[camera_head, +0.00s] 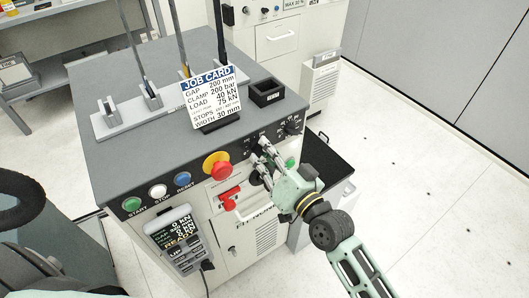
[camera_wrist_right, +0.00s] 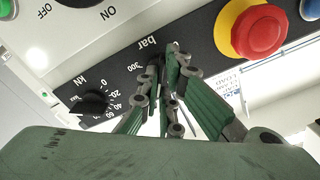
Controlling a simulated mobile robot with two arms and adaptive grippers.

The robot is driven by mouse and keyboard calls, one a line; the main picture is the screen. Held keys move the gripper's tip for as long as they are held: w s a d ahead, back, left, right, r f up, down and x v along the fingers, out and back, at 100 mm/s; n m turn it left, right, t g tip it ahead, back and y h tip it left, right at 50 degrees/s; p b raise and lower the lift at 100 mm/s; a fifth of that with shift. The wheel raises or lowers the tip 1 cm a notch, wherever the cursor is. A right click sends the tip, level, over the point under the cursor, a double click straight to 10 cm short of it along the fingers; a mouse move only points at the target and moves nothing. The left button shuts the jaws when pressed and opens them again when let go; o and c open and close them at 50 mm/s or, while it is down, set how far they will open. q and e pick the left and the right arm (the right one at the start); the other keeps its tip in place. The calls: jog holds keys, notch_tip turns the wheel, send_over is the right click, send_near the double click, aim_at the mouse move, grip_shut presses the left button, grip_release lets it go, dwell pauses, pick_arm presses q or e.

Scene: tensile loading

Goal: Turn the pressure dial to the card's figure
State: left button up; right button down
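The job card (camera_head: 210,97) stands on the grey machine top and reads CLAMP 200 bar, with LOAD 40 kN below. My right gripper (camera_head: 261,150) reaches the dark front control strip from the right. In the right wrist view, its fingertips (camera_wrist_right: 160,72) close in at the dial place marked bar, with 300 showing beside it. The fingers are nearly together around the pressure dial, which they mostly hide; its pointer and setting cannot be read. The kN dial (camera_wrist_right: 88,104) is clear of the fingers, and shows in the head view (camera_head: 292,127). My left gripper is out of view.
A red and yellow emergency button (camera_head: 216,165) sits left of the gripper. A red handle (camera_head: 230,198) is below it. Start, stop and reset buttons (camera_head: 158,191) line the strip. A pendant (camera_head: 178,240) hangs at the front. The floor to the right is open.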

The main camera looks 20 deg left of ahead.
jog(key=shift+m, duration=0.6)
jog(key=c, duration=2)
grip_release()
jog(key=v, duration=1.2)
